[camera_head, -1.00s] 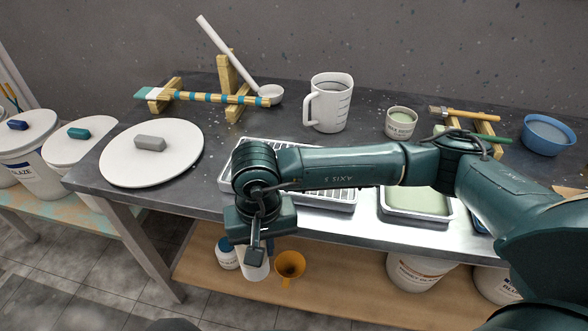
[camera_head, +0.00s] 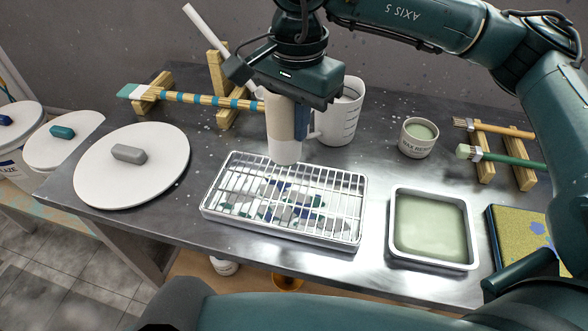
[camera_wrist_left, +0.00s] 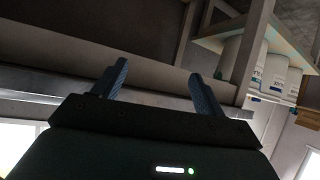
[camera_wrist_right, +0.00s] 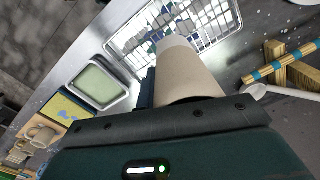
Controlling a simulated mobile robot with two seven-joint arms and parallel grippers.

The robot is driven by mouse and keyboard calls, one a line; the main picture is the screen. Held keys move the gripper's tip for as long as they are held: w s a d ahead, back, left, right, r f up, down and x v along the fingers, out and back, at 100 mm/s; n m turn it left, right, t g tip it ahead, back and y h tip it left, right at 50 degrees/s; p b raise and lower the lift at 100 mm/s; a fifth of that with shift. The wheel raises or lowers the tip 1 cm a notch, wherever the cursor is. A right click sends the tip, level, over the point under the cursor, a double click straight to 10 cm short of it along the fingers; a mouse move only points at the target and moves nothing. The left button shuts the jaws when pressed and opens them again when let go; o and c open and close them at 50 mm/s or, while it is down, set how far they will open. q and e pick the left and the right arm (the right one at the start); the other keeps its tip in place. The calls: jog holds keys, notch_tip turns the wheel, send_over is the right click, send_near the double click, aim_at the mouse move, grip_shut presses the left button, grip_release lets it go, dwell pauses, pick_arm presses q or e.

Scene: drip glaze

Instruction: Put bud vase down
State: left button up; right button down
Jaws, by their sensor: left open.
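The bud vase (camera_head: 284,150), beige with a paler end, is in my right gripper (camera_head: 288,112). The gripper is shut on it and holds it roughly upright over the back of the wire rack tray (camera_head: 212,205). The vase also shows in the right wrist view (camera_wrist_right: 190,78), pointing toward the rack. I cannot tell how large the gap below it is. My left gripper (camera_wrist_left: 158,76) shows in the left wrist view, open and empty, with a shelf beyond it.
A white measuring jug (camera_head: 340,122) stands close behind the vase, and a brush on wooden rests (camera_head: 190,97) lies behind left. A round white lid (camera_head: 90,172) is left of the rack. A glaze tray (camera_head: 433,225) and wax cup (camera_head: 418,138) are at right.

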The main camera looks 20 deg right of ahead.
aim_at(297, 158)
jog(key=shift+w+d, duration=0.15)
jog(key=shift+w, duration=0.05)
notch_tip(297, 158, down, 5)
jog(key=shift+s+f+p, duration=0.1)
jog(key=shift+p, duration=0.25)
jog(key=shift+f, duration=0.65)
notch_tip(297, 158, down, 3)
jog(key=shift+f+p, duration=0.1)
jog(key=shift+p, duration=0.2)
pick_arm(q)
jog(key=shift+a, duration=0.25)
pick_arm(e)
jog(key=shift+f, duration=0.1)
jog(key=shift+f+b, duration=0.2)
jog(key=shift+b, duration=0.1)
jog(key=c, duration=1.6)
grip_release()
pick_arm(q)
jog(key=shift+d, duration=0.25)
